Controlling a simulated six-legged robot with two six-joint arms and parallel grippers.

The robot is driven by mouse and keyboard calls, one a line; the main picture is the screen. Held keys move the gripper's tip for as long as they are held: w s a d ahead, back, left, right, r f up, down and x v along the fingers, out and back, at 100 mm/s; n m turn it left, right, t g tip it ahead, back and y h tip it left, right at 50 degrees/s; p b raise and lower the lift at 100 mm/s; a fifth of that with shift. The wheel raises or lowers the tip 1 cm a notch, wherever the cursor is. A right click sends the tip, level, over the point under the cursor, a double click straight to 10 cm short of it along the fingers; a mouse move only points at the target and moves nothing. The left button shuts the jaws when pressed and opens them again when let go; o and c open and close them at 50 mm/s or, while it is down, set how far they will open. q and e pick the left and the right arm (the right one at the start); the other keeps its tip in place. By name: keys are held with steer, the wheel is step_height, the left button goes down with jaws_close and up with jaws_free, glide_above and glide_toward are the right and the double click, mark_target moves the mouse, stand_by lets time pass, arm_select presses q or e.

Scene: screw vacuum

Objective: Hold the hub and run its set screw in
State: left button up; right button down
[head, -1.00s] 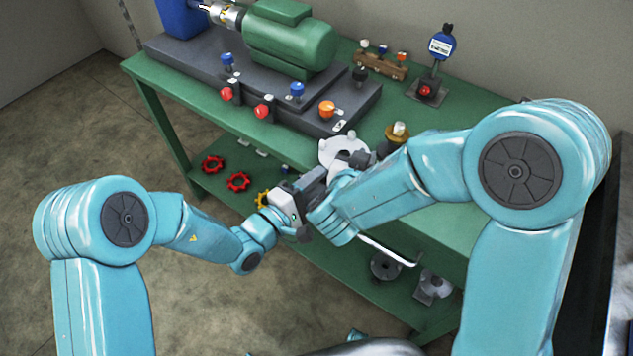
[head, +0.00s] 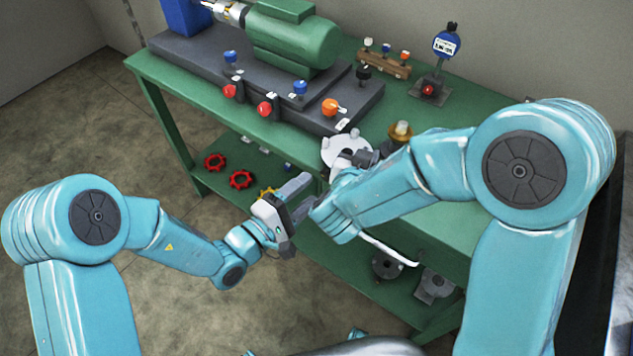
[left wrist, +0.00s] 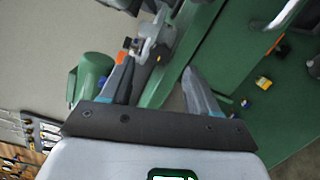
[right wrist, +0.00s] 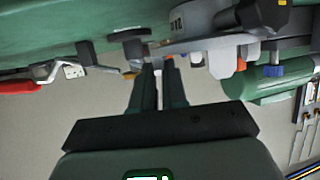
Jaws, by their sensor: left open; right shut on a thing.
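A pale grey flanged piece that looks like the hub (head: 338,147) sits at the front edge of the green bench. My right gripper (right wrist: 158,68) is shut at it in the right wrist view, with a small pale part between or just beyond the tips. In the head view my right forearm and wrist hide most of that grip. My left gripper (head: 303,198) is open and empty, in front of the bench and left of my right wrist. Its spread fingers (left wrist: 160,85) show in the left wrist view. I cannot make out the set screw.
A green motor (head: 293,40) on a dark base with coloured knobs fills the back of the bench (head: 220,112). A brass fitting (head: 400,133) and a blue dial gauge (head: 446,43) stand to the right. Red handwheels (head: 241,180) and grey parts (head: 434,286) lie on the shelf below.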

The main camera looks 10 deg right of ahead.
arm_select(q)
steer(key=v, duration=0.7)
steer(key=shift+s+a, duration=0.2)
arm_select(e)
steer(key=c, duration=1.1)
jaws_free()
